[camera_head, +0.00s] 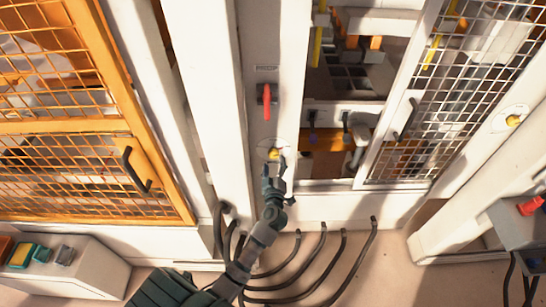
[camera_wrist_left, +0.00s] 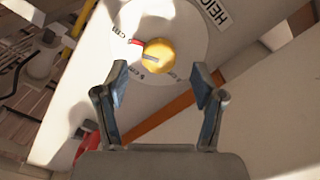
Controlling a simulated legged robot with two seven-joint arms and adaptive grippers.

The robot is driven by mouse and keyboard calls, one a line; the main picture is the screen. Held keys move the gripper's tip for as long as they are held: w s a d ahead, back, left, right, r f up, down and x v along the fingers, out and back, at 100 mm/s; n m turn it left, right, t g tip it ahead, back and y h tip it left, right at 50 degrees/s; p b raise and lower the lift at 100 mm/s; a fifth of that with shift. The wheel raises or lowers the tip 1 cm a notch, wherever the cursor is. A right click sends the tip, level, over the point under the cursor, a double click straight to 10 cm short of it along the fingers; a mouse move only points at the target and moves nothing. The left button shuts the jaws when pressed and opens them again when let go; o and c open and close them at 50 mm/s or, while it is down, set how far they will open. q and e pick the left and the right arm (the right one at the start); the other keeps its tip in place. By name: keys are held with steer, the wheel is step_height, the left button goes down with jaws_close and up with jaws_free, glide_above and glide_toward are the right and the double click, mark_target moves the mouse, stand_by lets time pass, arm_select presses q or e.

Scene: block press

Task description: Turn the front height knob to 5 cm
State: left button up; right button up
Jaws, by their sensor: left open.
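The front height knob (camera_head: 274,154) is a small yellow round knob on a pale dial plate on the white post. In the left wrist view the knob (camera_wrist_left: 160,56) carries a grey strip on its lower left. A red mark sits on the dial (camera_wrist_left: 190,35) at its left, and black centimetre labels show at the left and below; their digits are hard to read. My left gripper (camera_head: 275,172) is open just below the knob. In the wrist view its two fingers (camera_wrist_left: 159,70) stand apart, one to each side below the knob, with nothing between them.
A red lever (camera_head: 267,97) is above the knob on the same post. A mesh door (camera_head: 440,100) stands right, an orange mesh gate (camera_head: 90,130) left. Another yellow knob (camera_head: 514,120) is on the far-right post. Black cables (camera_head: 300,290) lie on the floor below.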

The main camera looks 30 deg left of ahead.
mark_target(274, 157)
arm_select(q)
steer(key=x, duration=0.3)
steer(key=shift+w+d+r, duration=0.1)
steer(key=shift+w+d, duration=0.1)
steer(key=shift+d, duration=0.05)
steer(key=shift+w+a, duration=0.2)
steer(key=shift+a, duration=0.6)
steer(key=c, duration=0.7)
steer(key=shift+d, duration=0.15)
steer(key=c, duration=0.4)
steer(key=shift+d, duration=0.25)
steer(key=shift+c, duration=0.3)
steer(key=shift+a+f, duration=0.1)
steer(key=shift+f, duration=0.15)
